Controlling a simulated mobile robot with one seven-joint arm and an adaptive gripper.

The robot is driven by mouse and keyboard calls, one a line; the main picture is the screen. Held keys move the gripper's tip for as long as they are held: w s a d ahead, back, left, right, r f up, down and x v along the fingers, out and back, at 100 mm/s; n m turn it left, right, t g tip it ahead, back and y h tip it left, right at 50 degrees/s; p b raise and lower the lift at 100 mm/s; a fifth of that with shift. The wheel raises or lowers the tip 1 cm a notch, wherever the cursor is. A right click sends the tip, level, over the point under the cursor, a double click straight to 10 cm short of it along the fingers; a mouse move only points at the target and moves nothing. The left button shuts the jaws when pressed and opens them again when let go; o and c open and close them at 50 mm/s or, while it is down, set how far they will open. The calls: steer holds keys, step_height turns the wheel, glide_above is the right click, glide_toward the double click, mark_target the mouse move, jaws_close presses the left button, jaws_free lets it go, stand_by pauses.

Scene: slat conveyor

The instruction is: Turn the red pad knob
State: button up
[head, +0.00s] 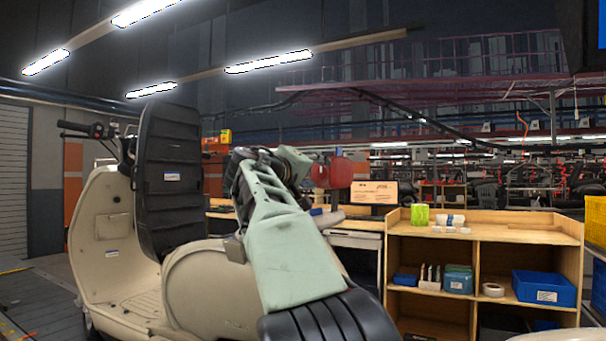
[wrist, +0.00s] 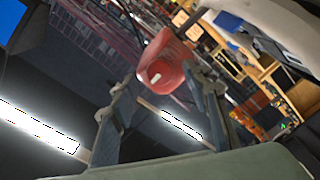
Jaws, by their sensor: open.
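The red pad knob (wrist: 165,62) shows in the wrist view as a red, blocky body with a round end and a small pale mark. It lies just ahead of and between the fingertips of my gripper (wrist: 160,77). The two fingers stand apart with a gap between them, and I cannot tell whether either touches the red body. In the head view, red parts (head: 341,172) hang just right of the end of my arm. My fingers cannot be made out clearly there.
A cream scooter (head: 205,285) with an upright black seat (head: 170,180) stands left of my arm. A wooden shelf unit (head: 480,243) with blue bins (head: 543,288) stands at the right.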

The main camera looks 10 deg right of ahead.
steer(key=v, duration=1)
steer(key=shift+s, duration=0.3)
